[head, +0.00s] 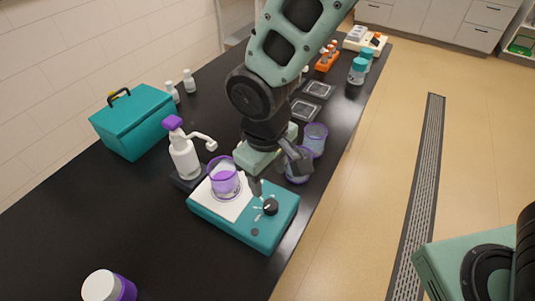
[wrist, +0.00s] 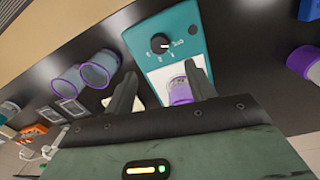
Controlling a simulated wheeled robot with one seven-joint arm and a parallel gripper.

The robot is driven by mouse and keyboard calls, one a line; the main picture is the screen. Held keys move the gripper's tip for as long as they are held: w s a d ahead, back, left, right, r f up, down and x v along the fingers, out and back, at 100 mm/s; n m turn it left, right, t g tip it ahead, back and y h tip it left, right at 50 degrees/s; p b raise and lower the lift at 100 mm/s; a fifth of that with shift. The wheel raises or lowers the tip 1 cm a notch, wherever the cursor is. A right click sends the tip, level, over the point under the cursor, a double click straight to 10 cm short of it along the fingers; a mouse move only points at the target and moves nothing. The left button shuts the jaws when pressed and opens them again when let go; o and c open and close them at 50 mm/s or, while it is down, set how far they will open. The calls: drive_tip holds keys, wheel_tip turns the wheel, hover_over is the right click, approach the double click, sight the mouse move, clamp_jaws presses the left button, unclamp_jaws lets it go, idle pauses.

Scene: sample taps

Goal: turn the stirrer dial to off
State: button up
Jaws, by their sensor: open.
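The teal stirrer (head: 236,231) stands on the black bench, with a white top plate and a purple-rimmed beaker (head: 224,178) on it. Its black dial (head: 270,206) is on the front right of the top, with white marks around it. In the wrist view the dial (wrist: 158,42) shows near the top, with a small pale mark on it; I cannot tell its setting for certain. My gripper (head: 276,172) is open and empty, above and behind the dial and apart from it. In the wrist view its two fingers (wrist: 165,82) stand either side of the beaker's image.
A white pump bottle with purple top (head: 184,154) stands behind the stirrer, near a teal case (head: 132,122). Purple-rimmed beakers (head: 315,138) stand close by my gripper on the right. A white-lidded purple jar (head: 108,287) is at the front left.

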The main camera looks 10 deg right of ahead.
wheel_tip(320, 180, up, 6)
drive_tip(key=shift+s+r+b, duration=0.15)
drive_tip(key=shift+r+b, duration=0.05)
drive_tip(key=shift+b, duration=0.1)
drive_tip(key=shift+a, duration=0.1)
drive_tip(key=s+d+r+y, duration=0.1)
drive_tip(key=s+d+r, duration=0.1)
drive_tip(key=s+d, duration=0.7)
drive_tip(key=shift+s+m, duration=0.3)
drive_tip(key=shift+s, duration=0.65)
